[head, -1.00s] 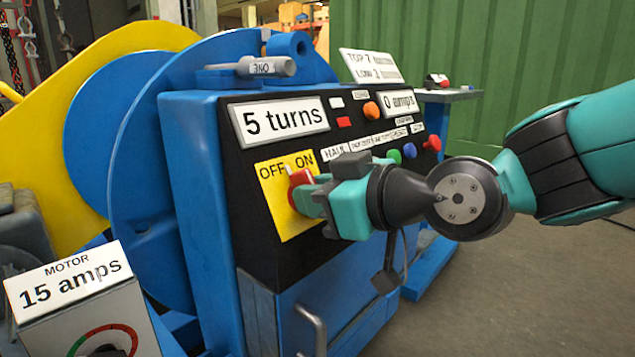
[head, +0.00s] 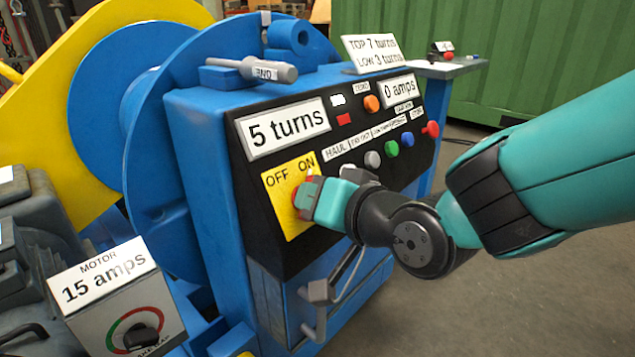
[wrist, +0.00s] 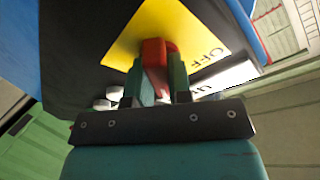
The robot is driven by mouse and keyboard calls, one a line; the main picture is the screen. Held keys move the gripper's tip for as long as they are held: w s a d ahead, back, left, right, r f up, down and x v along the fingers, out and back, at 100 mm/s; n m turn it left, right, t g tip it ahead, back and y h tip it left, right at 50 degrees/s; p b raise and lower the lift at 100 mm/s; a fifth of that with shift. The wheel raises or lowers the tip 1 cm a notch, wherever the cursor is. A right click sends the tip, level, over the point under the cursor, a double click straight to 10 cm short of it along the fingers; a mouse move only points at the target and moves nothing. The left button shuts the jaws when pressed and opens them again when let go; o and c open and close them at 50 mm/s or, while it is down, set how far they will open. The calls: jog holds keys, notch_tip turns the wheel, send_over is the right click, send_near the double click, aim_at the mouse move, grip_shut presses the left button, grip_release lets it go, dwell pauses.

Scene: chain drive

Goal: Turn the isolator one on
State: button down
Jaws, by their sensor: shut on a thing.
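The isolator is a red handle (head: 299,197) on a yellow plate (head: 283,178) marked OFF on the left and ON on the right. The plate is on the sloping black face of the blue machine. My gripper (head: 309,196) is shut on the red handle and partly hides it in the head view. In the wrist view the handle (wrist: 153,58) stands between my two green fingers (wrist: 157,80), with OFF on the yellow plate to its right. I cannot tell exactly which mark the handle points to.
A "5 turns" display (head: 287,124) is above the plate. Coloured buttons (head: 392,148) run to the right. A grey handle (head: 310,310) sticks out low on the cabinet. A motor box (head: 125,310) reads 15 amps at lower left. Open floor is at the right.

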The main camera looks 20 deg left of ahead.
jog(key=shift+m+p, duration=0.45)
jog(key=shift+m, duration=0.15)
jog(key=c, duration=1)
grip_release()
jog(key=shift+c, duration=0.2)
jog(key=b+v, duration=0.4)
jog(key=v, duration=1.3)
jog(key=shift+s+r, duration=0.2)
jog(key=shift+s, duration=0.05)
